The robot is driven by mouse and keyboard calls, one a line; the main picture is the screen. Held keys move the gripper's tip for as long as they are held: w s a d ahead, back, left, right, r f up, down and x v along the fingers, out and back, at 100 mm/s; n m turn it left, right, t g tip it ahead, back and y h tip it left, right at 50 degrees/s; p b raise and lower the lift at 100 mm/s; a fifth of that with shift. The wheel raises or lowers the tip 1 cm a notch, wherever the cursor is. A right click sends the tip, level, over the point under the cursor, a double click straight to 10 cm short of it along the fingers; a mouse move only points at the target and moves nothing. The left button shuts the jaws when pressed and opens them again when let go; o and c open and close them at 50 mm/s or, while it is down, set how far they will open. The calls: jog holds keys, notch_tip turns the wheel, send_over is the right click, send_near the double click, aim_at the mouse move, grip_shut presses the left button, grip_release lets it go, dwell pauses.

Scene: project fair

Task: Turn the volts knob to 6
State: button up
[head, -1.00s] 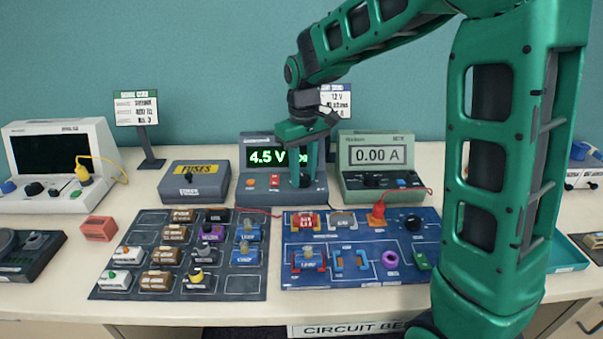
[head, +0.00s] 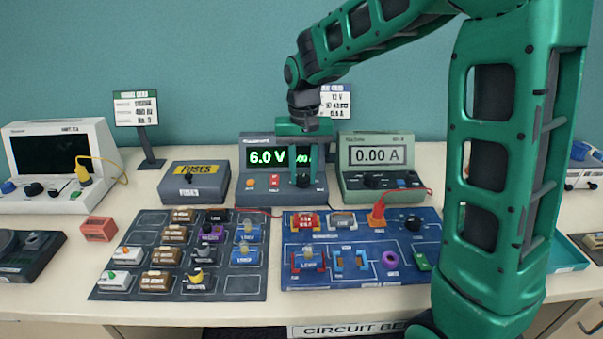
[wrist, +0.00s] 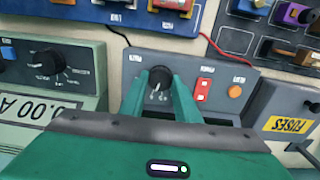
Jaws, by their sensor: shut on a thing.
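The power supply (head: 262,196) stands at the back middle of the bench. Its green display (head: 264,157) reads 6.0 V on the left; the right part is partly hidden behind my gripper. My gripper (head: 302,182) points down at the front panel, its two fingers on either side of the black volts knob (head: 303,181). In the wrist view the gripper (wrist: 162,90) is shut on the knob (wrist: 159,77), with a dial scale partly visible below it.
A green ammeter (head: 377,185) reading 0.00 A stands close on the right. A fuses box (head: 193,195) is on the left. The blue circuit board (head: 345,270) and dark parts tray (head: 255,284) lie in front. A red wire (head: 424,188) runs from the ammeter.

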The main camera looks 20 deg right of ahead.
aim_at(304, 177)
jog(key=shift+w+r, duration=0.1)
jog(key=shift+w, duration=0.05)
jog(key=o, duration=1)
jog(key=shift+o, duration=0.2)
notch_tip(304, 177, up, 11)
jog(key=shift+f, duration=0.2)
